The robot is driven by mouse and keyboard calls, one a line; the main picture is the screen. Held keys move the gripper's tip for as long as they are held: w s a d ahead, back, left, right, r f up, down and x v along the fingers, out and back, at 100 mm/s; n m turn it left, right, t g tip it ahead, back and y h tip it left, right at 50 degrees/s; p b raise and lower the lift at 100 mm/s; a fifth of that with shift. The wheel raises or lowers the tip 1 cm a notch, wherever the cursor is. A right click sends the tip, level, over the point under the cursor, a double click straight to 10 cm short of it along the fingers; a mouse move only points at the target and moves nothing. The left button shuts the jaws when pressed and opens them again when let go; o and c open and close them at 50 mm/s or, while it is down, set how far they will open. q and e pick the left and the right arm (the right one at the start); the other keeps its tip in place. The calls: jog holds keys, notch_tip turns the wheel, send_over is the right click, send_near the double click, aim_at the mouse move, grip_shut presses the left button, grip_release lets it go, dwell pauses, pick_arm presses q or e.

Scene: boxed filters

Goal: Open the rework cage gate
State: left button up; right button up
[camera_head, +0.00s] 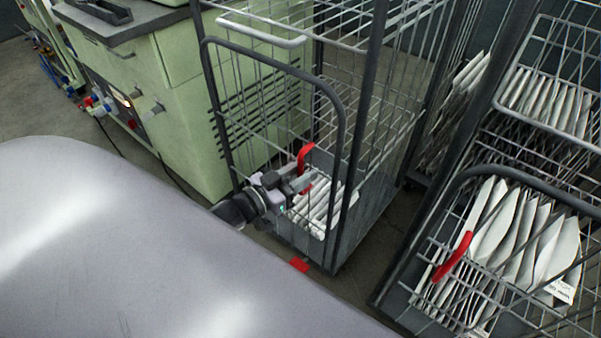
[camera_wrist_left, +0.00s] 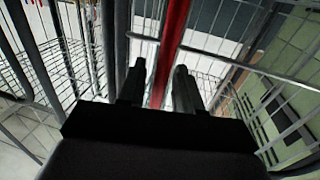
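The rework cage (camera_head: 366,190) is a grey wire roll cage in the middle of the head view. Its front gate (camera_head: 205,95) has a rounded grey tube frame and looks closed. A red handle (camera_head: 306,153) stands upright on the gate; it also shows as a red bar in the left wrist view (camera_wrist_left: 173,35). My left gripper (camera_head: 301,182) is at this handle, with one finger on each side of the bar. In the wrist view a small gap shows beside the left finger, so the gripper looks open around the handle. My right gripper is not in view.
White filters (camera_head: 318,208) lie inside the cage. A second cage with filters (camera_head: 520,240) and its own red handle (camera_head: 453,257) stands at the right. A pale green machine (camera_head: 180,110) stands at the left. A small red piece (camera_head: 299,265) shows low by the gate.

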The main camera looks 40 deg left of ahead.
pick_arm(q)
grip_shut()
